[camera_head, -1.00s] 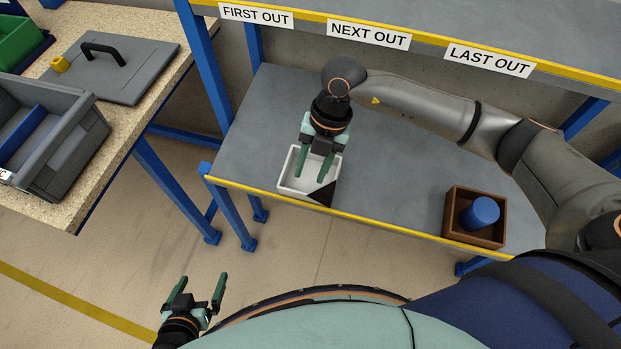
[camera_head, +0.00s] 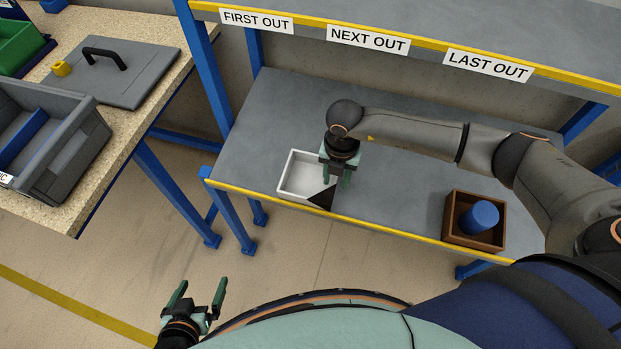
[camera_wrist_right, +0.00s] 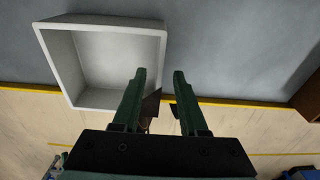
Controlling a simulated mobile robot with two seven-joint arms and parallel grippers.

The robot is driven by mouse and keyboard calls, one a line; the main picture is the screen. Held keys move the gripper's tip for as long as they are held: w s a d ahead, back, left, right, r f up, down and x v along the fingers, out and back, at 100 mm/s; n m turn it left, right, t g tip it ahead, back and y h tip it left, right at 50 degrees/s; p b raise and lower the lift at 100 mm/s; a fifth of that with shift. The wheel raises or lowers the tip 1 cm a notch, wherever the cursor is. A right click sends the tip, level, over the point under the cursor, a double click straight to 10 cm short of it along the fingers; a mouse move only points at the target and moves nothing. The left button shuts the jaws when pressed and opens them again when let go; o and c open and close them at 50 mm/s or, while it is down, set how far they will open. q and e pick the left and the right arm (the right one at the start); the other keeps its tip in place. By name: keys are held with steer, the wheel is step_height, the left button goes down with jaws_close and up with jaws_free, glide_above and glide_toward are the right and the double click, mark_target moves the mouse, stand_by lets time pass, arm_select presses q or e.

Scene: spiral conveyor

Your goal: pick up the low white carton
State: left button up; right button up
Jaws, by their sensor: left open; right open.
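The low white carton (camera_head: 296,182) is an open, empty, shallow box on the lower grey shelf (camera_head: 270,120), close to its yellow front edge. A black triangular patch covers its near right corner in the head view. The carton also shows at the upper left of the right wrist view (camera_wrist_right: 92,99). My right gripper (camera_head: 337,183) is open and empty at the carton's right side, pointing down; in the right wrist view its fingers (camera_wrist_right: 160,73) overlap the carton's right wall. I cannot tell whether they touch. My left gripper (camera_head: 203,286) is open and empty, low over the floor.
A brown wooden box (camera_head: 450,218) with a blue cylinder (camera_head: 480,216) stands to the right on the same shelf. An upper shelf with labels (camera_head: 368,39) overhangs the back. A workbench (camera_head: 125,130) with a grey bin (camera_head: 75,155) and lidded panel (camera_head: 120,75) is left.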

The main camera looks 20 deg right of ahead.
step_height(320, 180, down, 2)
jaws_close()
stand_by(0.4)
stand_by(1.2)
